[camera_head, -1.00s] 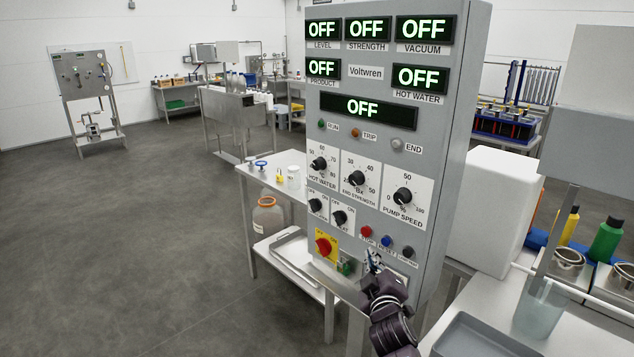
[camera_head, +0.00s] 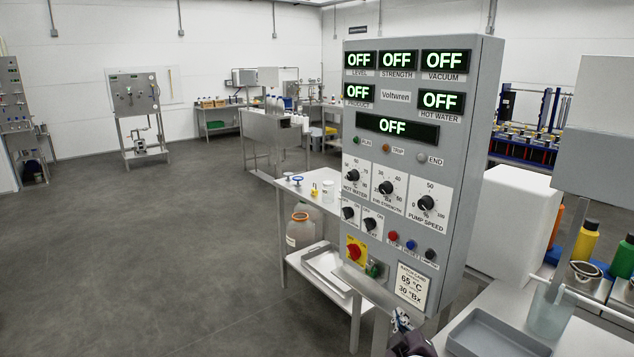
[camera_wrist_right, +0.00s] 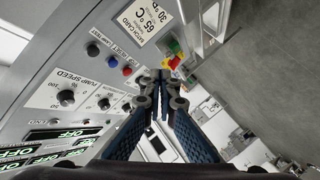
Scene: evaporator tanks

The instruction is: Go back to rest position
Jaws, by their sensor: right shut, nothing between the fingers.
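The grey control panel (camera_head: 415,180) stands upright at the centre right in the head view, and all its displays read OFF. My right gripper (camera_head: 402,322) is low in the head view, just below the panel's batch card (camera_head: 411,284), and mostly cut off by the bottom edge. In the right wrist view, the fingers of my right gripper (camera_wrist_right: 166,80) are together and hold nothing. The panel (camera_wrist_right: 85,75) fills the left of that view, tilted, with its knobs and buttons near the fingers. My left gripper is not in view.
A steel table with a grey tray (camera_head: 495,335) is at the lower right. A white box (camera_head: 512,222) stands behind the panel. A side table (camera_head: 325,205) with small items and an orange-capped jar (camera_head: 300,228) is left of the panel. The floor (camera_head: 150,260) on the left is clear.

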